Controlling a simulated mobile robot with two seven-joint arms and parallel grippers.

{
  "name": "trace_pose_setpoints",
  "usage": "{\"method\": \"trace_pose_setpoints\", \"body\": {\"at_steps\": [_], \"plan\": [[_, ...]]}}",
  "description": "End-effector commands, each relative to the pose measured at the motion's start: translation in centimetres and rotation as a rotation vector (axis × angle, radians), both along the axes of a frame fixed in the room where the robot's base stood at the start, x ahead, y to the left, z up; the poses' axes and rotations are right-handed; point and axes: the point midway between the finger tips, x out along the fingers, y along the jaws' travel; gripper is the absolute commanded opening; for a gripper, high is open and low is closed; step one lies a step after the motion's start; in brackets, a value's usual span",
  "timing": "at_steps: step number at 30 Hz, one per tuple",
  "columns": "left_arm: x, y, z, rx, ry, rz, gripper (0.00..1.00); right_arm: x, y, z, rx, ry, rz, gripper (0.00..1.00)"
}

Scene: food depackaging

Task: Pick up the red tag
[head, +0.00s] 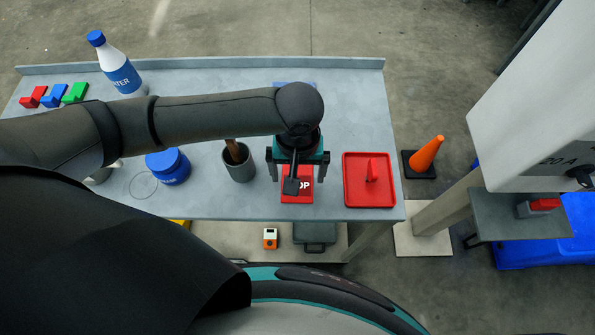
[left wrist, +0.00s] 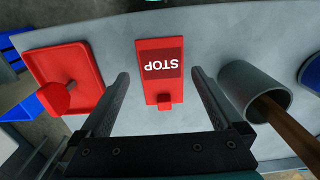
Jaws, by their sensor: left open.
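The red tag (head: 304,196) with white STOP lettering lies flat on the grey table near its front edge. In the left wrist view the tag (left wrist: 160,84) is seen whole, upside down, with a small red block at its lower end. My left gripper (head: 297,178) is over the tag, pointing down, and partly covers it in the head view. Its jaws are open, and in the left wrist view the fingers (left wrist: 160,74) stand apart on either side of the tag, with nothing held. My right gripper is not in view.
A red tray (head: 354,198) with a red upright piece (head: 372,171) is just right of the tag. A grey cup (head: 239,168) holding a brown stick stands just left. Further left are a blue-lidded jar (head: 168,167), a bottle (head: 124,77) and coloured blocks (head: 54,95).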

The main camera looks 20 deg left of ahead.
Motion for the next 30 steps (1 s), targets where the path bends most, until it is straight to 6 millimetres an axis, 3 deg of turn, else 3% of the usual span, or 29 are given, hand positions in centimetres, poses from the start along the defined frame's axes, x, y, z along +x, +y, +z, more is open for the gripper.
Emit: {"method": "trace_pose_setpoints", "body": {"at_steps": [3, 8, 30], "plan": [[0.1, 0.3, -2.2, 0.003, 0.001, 0.001, 1.00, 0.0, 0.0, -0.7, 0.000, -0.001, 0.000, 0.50], [0.1, 0.2, -3.7, 0.002, 0.001, -0.001, 1.00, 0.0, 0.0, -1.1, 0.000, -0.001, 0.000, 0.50], [0.1, 0.2, -4.0, 0.001, -0.001, 0.000, 1.00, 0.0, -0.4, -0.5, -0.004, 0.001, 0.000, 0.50]]}}
